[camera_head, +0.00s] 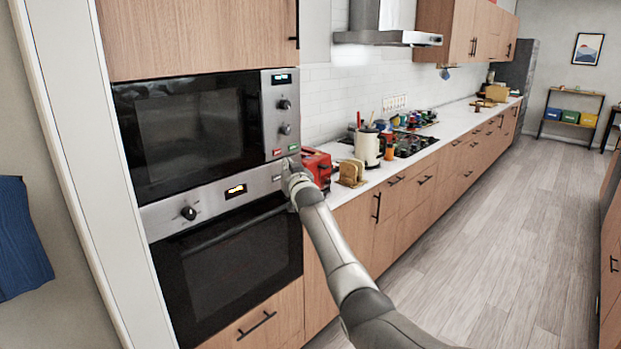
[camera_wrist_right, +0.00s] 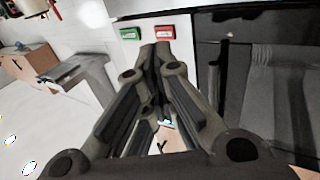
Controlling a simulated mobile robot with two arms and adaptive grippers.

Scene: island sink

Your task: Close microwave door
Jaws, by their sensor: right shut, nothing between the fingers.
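The microwave (camera_head: 190,125) is built into the tall wood cabinet at the left, above an oven. Its dark glass door looks flush with the steel control panel (camera_head: 281,115); I see no gap. The door also shows at the right of the right wrist view (camera_wrist_right: 265,90). A red button (camera_wrist_right: 164,32) and a green button (camera_wrist_right: 130,33) sit on the panel. My right gripper (camera_head: 291,166) is shut and empty at the panel's lower end. In the wrist view its fingertips (camera_wrist_right: 155,48) are just by the red button; contact cannot be told. My left gripper is out of view.
The oven (camera_head: 230,255) with its bar handle is below. The wooden floor (camera_head: 480,230) at the right is clear.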

